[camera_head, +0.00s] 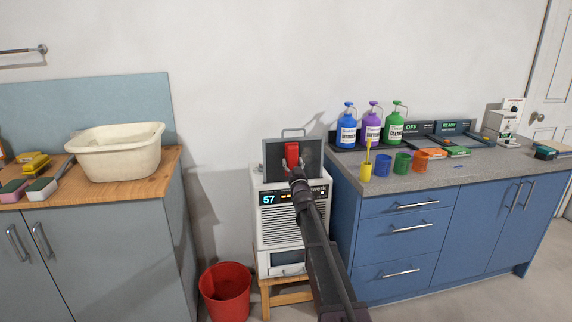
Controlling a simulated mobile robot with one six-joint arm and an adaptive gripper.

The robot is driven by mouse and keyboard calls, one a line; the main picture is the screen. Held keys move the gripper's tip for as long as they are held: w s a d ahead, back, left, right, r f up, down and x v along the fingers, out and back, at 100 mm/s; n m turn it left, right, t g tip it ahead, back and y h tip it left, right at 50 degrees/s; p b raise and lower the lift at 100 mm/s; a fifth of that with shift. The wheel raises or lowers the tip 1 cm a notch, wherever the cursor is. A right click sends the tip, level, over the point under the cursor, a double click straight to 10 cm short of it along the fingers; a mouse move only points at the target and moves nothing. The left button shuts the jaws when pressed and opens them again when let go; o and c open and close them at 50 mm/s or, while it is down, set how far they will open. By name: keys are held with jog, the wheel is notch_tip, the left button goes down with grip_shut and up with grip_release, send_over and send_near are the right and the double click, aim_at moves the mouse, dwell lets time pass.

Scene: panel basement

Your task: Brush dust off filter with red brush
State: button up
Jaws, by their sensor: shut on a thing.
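The filter (274,152) is a dark grey panel in a light frame with a handle on top. It stands upright at the top of a white machine (268,235) whose display reads 57. The red brush (292,153) is in front of the filter's face, near its middle. My gripper (296,174) is shut on the brush from below. My arm crosses the right part of the machine. I cannot tell whether the brush touches the filter. Any dust on it is too small to make out.
The machine rests on a wooden stool (286,299), with a red bucket (226,293) at its left. A grey cabinet (95,240) with a cream basin (118,152) stands at left. A blue counter (420,240) with bottles and several cups (383,165) stands close at right.

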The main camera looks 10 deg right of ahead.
jog(key=shift+d, duration=0.85)
jog(key=shift+w+d, duration=0.1)
jog(key=shift+d, duration=1.8)
jog(key=shift+d, duration=0.1)
jog(key=shift+d, duration=1.8)
jog(key=s, duration=0.6)
